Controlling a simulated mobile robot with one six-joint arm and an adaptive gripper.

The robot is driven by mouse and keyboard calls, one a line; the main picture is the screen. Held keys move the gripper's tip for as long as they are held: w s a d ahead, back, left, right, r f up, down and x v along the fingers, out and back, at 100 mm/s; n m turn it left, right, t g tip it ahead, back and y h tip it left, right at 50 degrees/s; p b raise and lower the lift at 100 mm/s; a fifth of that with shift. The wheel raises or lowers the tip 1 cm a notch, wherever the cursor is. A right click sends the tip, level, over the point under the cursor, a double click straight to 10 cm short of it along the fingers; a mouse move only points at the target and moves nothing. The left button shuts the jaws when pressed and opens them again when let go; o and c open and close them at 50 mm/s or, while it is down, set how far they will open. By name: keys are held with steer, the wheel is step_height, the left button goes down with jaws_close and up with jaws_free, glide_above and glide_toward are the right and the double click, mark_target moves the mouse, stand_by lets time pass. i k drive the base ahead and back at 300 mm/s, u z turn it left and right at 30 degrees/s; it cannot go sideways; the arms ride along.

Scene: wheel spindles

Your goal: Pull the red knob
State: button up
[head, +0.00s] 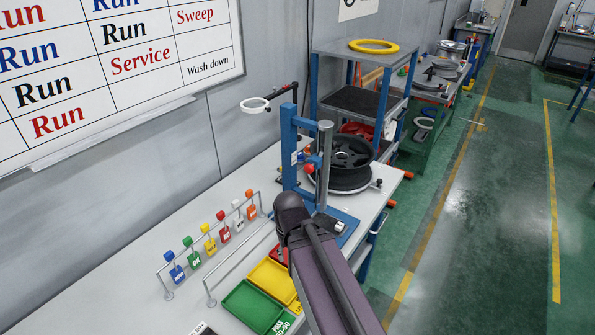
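A round red knob (309,168) sits on the blue upright stand (290,150), beside the black wheel. Another red knob (221,215) tops a red tag in a row of coloured tags on a wire rack at the left of the bench. My arm (325,265) reaches up from the bottom edge, its dark joint (291,208) showing in front of the stand's base. I cannot make out my gripper's fingers; the arm appears to hide them. Whether anything touches either red knob cannot be told.
A black wheel (347,160) rests on the bench (220,180) behind the stand. Green (256,306) and yellow (275,281) trays lie left of my arm. A blue-framed shelf (360,51) stands behind. Open green floor (470,200) lies at the right.

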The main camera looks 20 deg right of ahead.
mark_target(309, 169)
steer(key=u, duration=0.15)
steer(key=k, duration=1.5)
steer(key=z, duration=0.6)
steer(key=i, duration=1.05)
steer(key=z, duration=0.05)
